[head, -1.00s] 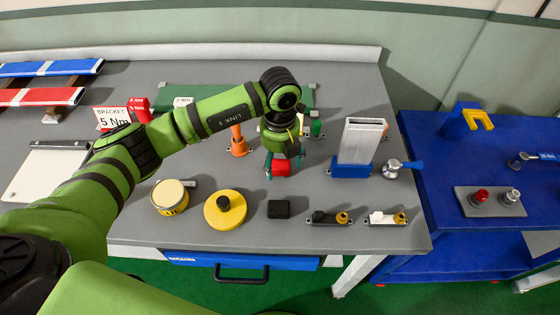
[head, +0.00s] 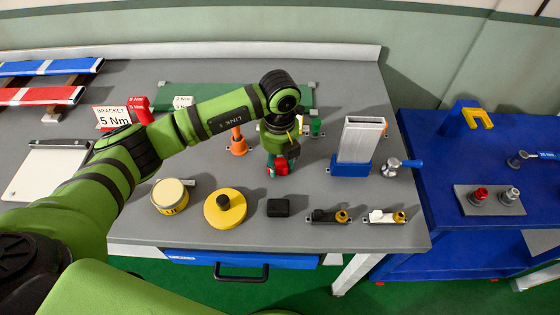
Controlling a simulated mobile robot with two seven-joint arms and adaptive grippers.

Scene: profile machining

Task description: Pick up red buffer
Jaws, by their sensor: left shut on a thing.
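The red buffer (head: 282,167) is a small red block near the middle of the grey workbench. My left gripper (head: 276,168) comes down over it from above and is shut on it. The dark fingers and the wrist hide part of the buffer. I cannot tell whether it still touches the bench top. My right gripper is not in view.
A black block (head: 279,208) and a yellow disc with a black knob (head: 225,209) lie in front. A blue holder with a metal profile (head: 358,148) stands to the right. An orange cone-like part (head: 238,143) stands close on the left. A blue table (head: 430,180) adjoins the right side.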

